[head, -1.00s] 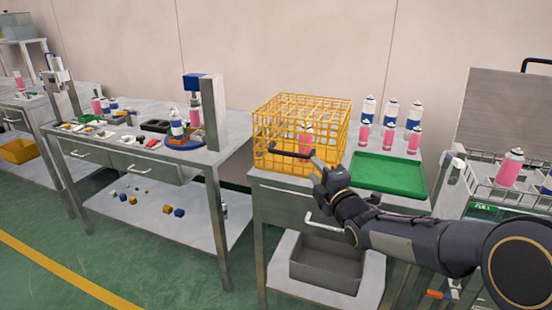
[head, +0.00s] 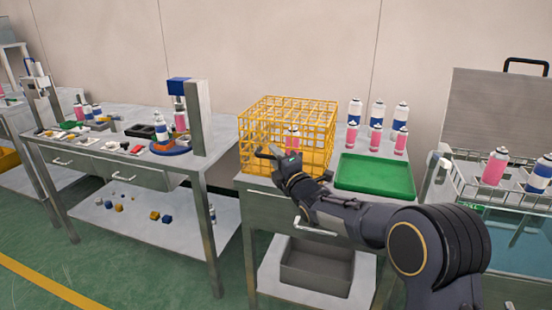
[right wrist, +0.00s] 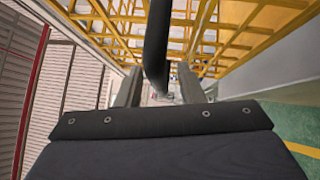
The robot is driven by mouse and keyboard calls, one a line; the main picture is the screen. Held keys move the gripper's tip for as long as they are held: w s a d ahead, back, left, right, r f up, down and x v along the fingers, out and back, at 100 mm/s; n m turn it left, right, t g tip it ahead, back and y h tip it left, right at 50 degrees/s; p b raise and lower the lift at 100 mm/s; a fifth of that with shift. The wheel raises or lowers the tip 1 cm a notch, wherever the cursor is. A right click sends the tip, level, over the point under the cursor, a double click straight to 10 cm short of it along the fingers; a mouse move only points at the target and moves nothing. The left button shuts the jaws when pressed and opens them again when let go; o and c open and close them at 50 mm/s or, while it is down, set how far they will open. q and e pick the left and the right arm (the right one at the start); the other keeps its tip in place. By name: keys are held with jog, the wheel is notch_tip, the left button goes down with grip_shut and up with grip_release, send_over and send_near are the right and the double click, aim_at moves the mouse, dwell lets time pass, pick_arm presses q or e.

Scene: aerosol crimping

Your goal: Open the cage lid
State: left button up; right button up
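The yellow wire cage (head: 288,120) stands on a metal table; it looks closed, and I cannot make out the lid's edge. A pink can (head: 291,138) shows through its bars. A black handle (head: 264,153) is at the cage's lower front. My right gripper (head: 276,157) is at this handle, in front of the cage. In the right wrist view the dark handle bar (right wrist: 157,45) runs between the two fingers (right wrist: 158,88), which stand apart with gaps beside the bar. Yellow cage bars (right wrist: 230,25) lie beyond it. My left gripper is not in view.
A green tray (head: 375,176) lies right of the cage, with several cans (head: 376,126) behind it. At right is a wire rack with cans (head: 494,167). A workbench with a blue-topped press (head: 190,90) stands left. Green floor is clear in front.

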jog(key=shift+c, duration=0.4)
grip_shut()
jog(key=shift+r, duration=0.1)
